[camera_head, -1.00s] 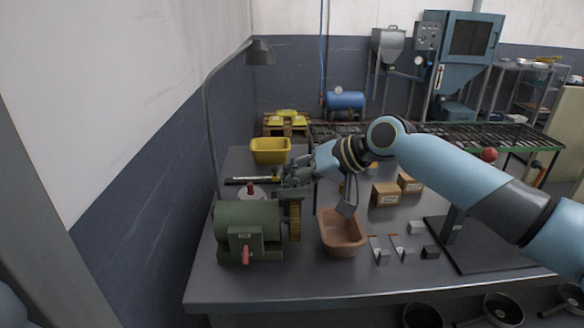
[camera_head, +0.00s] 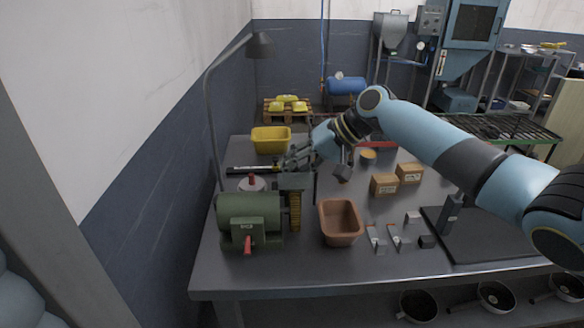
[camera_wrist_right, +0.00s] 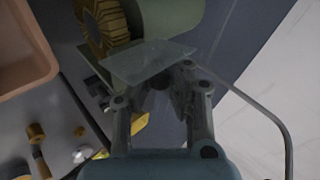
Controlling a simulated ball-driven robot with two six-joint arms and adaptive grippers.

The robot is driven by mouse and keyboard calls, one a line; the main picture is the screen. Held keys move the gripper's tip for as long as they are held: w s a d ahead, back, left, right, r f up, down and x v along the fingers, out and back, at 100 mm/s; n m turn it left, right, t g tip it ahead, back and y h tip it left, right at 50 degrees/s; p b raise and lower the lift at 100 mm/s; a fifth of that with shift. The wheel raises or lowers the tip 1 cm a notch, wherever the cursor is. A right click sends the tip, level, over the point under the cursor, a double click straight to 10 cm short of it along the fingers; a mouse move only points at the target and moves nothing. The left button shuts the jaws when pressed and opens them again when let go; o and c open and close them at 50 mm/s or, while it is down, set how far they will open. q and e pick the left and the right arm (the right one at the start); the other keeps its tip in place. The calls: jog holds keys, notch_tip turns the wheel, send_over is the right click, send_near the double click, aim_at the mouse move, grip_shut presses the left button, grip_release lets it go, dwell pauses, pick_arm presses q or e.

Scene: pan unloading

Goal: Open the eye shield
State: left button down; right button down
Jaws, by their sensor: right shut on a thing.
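The green bench grinder (camera_head: 250,208) stands at the left of the grey bench, with a brass-coloured brush wheel (camera_head: 295,213) on its right side. The eye shield (camera_head: 291,182) is a small see-through plate above that wheel. In the right wrist view the shield (camera_wrist_right: 147,62) lies across my fingertips, with the wheel (camera_wrist_right: 103,25) beyond it. My right gripper (camera_head: 290,164) is over the wheel, shut on the eye shield. The fingers (camera_wrist_right: 160,100) partly hide the shield's edge. My left gripper is out of view.
A terracotta bin (camera_head: 341,239) stands right of the wheel. A yellow bin (camera_head: 271,147) is behind the grinder, and a lamp (camera_head: 259,45) arches over the left side. Cardboard boxes (camera_head: 384,185) and small metal parts (camera_head: 376,236) lie farther right.

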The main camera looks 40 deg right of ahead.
jog(key=shift+w+d+r, duration=0.15)
jog(key=shift+w+r, duration=0.05)
jog(key=shift+r, duration=0.1)
jog(key=c, duration=1.3)
grip_release()
jog(key=shift+s+d+f, duration=0.1)
jog(key=shift+s+d, duration=0.1)
jog(key=shift+s, duration=0.05)
jog(key=shift+o, duration=0.5)
jog(key=shift+a, duration=0.15)
jog(key=shift+f, duration=0.1)
jog(key=v, duration=1.2)
